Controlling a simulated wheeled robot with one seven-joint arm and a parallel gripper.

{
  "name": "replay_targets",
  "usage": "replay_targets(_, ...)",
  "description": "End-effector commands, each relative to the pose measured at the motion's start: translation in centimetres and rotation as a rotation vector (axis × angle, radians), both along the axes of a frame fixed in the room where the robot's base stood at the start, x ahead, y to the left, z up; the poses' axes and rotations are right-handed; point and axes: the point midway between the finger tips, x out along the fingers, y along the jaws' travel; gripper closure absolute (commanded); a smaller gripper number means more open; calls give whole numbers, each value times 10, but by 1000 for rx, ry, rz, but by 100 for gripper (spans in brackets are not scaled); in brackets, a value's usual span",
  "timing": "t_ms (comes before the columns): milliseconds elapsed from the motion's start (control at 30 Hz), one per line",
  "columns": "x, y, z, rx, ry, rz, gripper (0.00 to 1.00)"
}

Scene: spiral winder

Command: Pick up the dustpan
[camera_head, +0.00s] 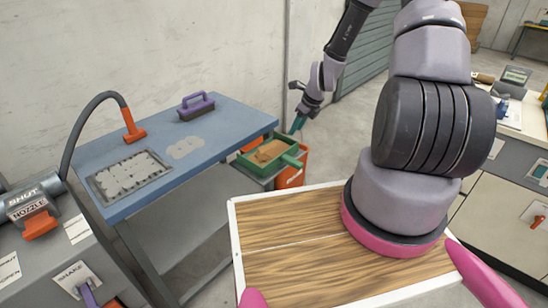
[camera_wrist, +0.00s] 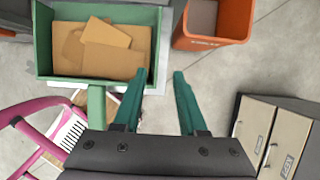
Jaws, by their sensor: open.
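The green dustpan (camera_head: 292,161), an open green tray with brown flat pieces in it, sits by the right end of the blue table. In the wrist view the dustpan (camera_wrist: 44,45) fills the upper left, and its handle points down the picture. My gripper (camera_head: 298,123) is open and empty, just behind the dustpan in the head view. The handle lies left of the left finger, outside the gap. I cannot tell the height difference.
An orange bin (camera_wrist: 213,42) stands right beside the dustpan. The blue table (camera_head: 215,128) holds a purple-handled brush (camera_head: 196,106), an orange-ended hose (camera_head: 133,130) and a tray of pale discs (camera_head: 129,176). Cabinets (camera_wrist: 275,130) stand to the right. Grey floor lies between.

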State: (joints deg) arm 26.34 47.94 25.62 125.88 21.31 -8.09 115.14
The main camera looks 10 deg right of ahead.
Motion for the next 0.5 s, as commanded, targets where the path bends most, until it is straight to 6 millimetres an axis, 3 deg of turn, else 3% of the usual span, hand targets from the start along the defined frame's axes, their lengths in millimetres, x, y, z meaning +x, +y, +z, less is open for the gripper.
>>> replay_targets(267, 5, 7, -24, 0, 1, 3, 59)
replay_targets(500, 12, 16, -58, 0, 1, 4, 59)
